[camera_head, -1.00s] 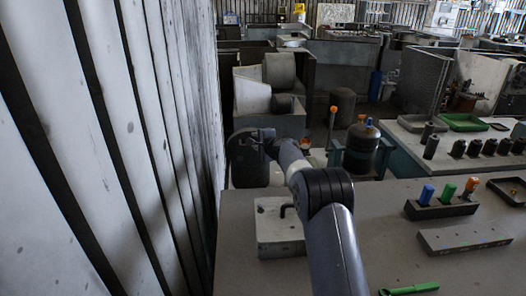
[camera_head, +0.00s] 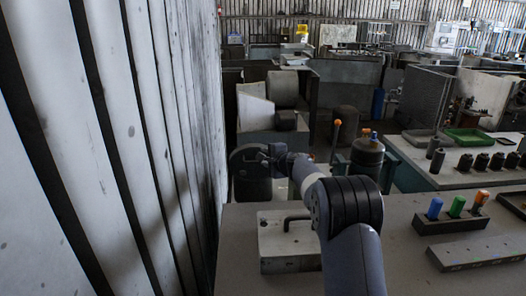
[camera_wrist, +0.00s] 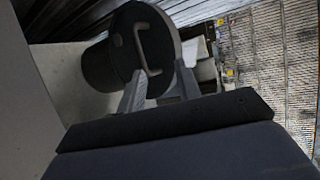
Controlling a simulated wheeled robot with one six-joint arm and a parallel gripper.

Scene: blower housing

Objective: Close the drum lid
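A dark drum (camera_head: 252,188) stands on the floor past the work table's far edge, close to the slatted wall. It also shows in the wrist view (camera_wrist: 97,68). Its round dark lid (camera_wrist: 128,62) is tilted up, with a pale bent handle (camera_wrist: 142,38) on its face. In the head view the lid (camera_head: 240,158) is partly hidden behind my gripper (camera_head: 266,155). In the wrist view my gripper (camera_wrist: 160,69) has its two fingers apart, just in front of the lid near the handle's lower end. I cannot tell whether they touch it.
The slatted wall (camera_head: 130,130) rises close on the left. The work table (camera_head: 400,255) carries a pale block with a handle (camera_head: 288,257) and a rack of coloured-top pegs (camera_head: 450,223). A dark canister (camera_head: 367,158) stands right of the drum.

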